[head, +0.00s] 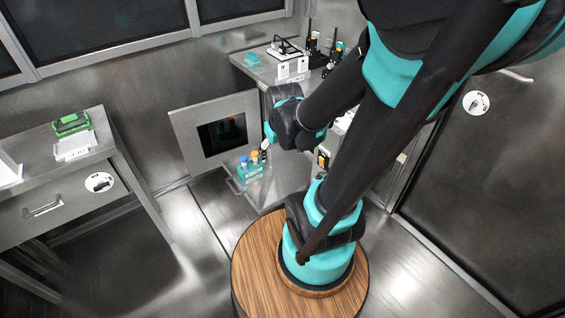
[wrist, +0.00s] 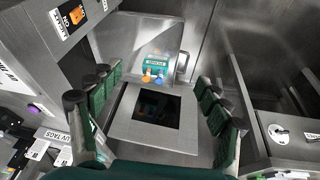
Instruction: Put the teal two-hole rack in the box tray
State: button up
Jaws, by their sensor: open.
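A teal rack (head: 250,170) holding an orange-capped and a blue-capped tube sits low on a pulled-out shelf or drawer beneath the counter. It also shows in the wrist view (wrist: 154,62), upright, beyond a grey door panel. My gripper (wrist: 160,82) is open and empty, its fingers spread to either side of the panel and short of the rack. In the head view my gripper (head: 268,138) hangs above and near the rack. I cannot tell for sure which thing is the box tray; a white tray-like box (head: 75,146) stands on the left table.
An open door with a dark window (head: 184,125) stands just left of the rack. A green-rimmed rack (head: 70,123) is on the left table (head: 115,160). The counter (head: 245,62) holds a teal item (head: 252,59) and instruments. Floor between table and cabinet is clear.

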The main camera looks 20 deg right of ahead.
jog(key=s+m, duration=0.1)
jog(key=s, duration=0.1)
jog(key=s+f+m, duration=0.1)
jog(key=s, duration=0.1)
jog(key=shift+s, duration=0.25)
